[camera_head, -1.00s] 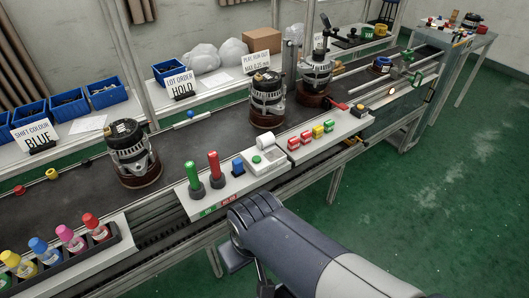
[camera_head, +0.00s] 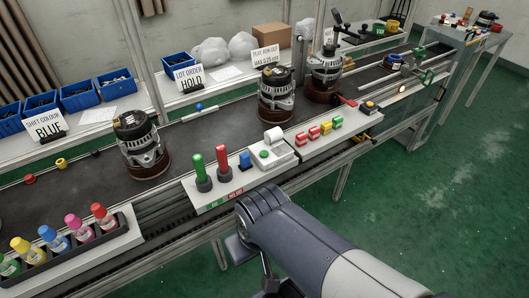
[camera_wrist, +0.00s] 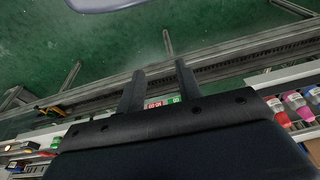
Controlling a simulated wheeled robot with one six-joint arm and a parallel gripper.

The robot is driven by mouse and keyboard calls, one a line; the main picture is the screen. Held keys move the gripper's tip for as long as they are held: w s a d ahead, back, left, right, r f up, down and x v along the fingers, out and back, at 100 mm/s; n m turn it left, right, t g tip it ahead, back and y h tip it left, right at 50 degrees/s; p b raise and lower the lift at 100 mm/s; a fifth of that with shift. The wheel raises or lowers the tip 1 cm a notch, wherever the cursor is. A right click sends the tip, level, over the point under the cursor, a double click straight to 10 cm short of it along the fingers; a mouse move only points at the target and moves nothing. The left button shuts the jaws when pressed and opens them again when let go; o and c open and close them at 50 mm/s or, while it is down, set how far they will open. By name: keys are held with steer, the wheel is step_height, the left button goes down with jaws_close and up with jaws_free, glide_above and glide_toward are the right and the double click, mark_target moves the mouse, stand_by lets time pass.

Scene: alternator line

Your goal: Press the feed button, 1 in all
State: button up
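A white device with a paper roll and a round green button (camera_head: 264,154) sits on the white front ledge of the line. An orange-topped button box (camera_head: 369,105) sits farther right on the same ledge. No readable label shows which is the feed button. My arm's end is in front of and below the ledge in the head view, apart from both; its fingers are hidden there. In the wrist view my gripper (camera_wrist: 158,72) has its two fingers apart with nothing between them.
Green and red upright posts (camera_head: 197,168) and a blue block (camera_head: 245,160) stand left of the device. Alternators (camera_head: 141,145) stand on the dark belt behind. Bottles in a rack (camera_head: 124,229) stand at left. The green floor is clear at right.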

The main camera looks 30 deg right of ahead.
steer(key=shift+s+f, duration=0.1)
steer(key=shift+s, duration=0.05)
jaws_close()
stand_by(1.4)
